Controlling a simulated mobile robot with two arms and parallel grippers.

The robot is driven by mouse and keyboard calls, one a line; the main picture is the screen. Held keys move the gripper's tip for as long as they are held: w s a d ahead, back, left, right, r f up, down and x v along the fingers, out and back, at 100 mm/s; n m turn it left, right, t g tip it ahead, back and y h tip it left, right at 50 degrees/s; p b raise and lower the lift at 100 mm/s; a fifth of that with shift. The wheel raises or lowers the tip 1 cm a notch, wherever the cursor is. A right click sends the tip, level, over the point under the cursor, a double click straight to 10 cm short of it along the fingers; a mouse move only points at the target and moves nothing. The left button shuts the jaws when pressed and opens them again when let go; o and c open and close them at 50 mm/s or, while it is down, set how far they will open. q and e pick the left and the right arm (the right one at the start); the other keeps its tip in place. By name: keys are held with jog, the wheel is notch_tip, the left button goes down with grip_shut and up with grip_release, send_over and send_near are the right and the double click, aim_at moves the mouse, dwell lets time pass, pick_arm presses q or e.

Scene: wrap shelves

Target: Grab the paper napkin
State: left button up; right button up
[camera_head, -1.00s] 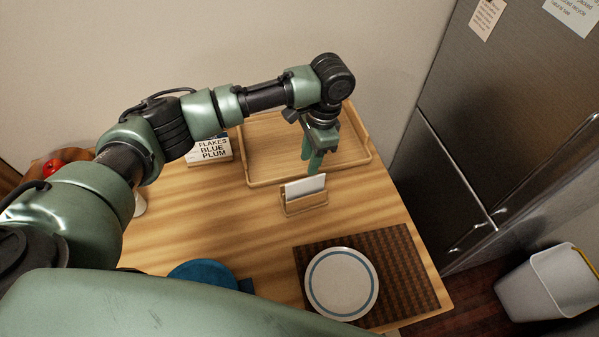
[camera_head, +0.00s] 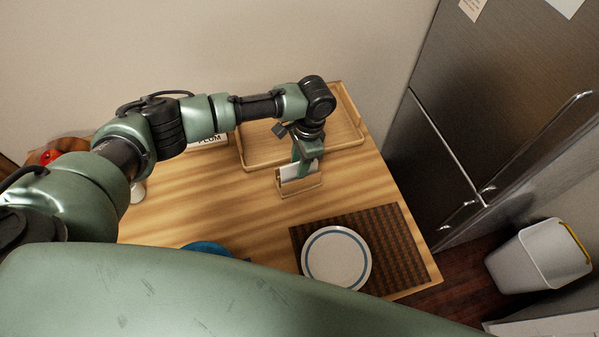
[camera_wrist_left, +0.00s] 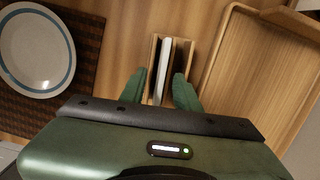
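The white paper napkin (camera_head: 293,170) stands upright in a small wooden holder (camera_head: 300,188) on the table. In the left wrist view the napkin (camera_wrist_left: 165,62) shows as a thin white strip between the walls of the holder (camera_wrist_left: 187,58). My left gripper (camera_head: 303,172) is right above the holder, pointing down. In the left wrist view its two green fingers (camera_wrist_left: 158,92) are apart, one on each side of the napkin; I cannot tell whether they touch it. My right gripper is not in view.
A wooden tray (camera_head: 345,108) lies behind the holder. A white plate with a blue ring (camera_head: 337,258) sits on a brown woven mat (camera_head: 402,250) in front. A blue item (camera_head: 207,249) is partly hidden at the front left. A white bin (camera_head: 540,258) stands right.

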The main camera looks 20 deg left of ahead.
pick_arm(q)
jog(key=shift+f, duration=0.2)
dwell(0.5)
grip_shut()
dwell(1.2)
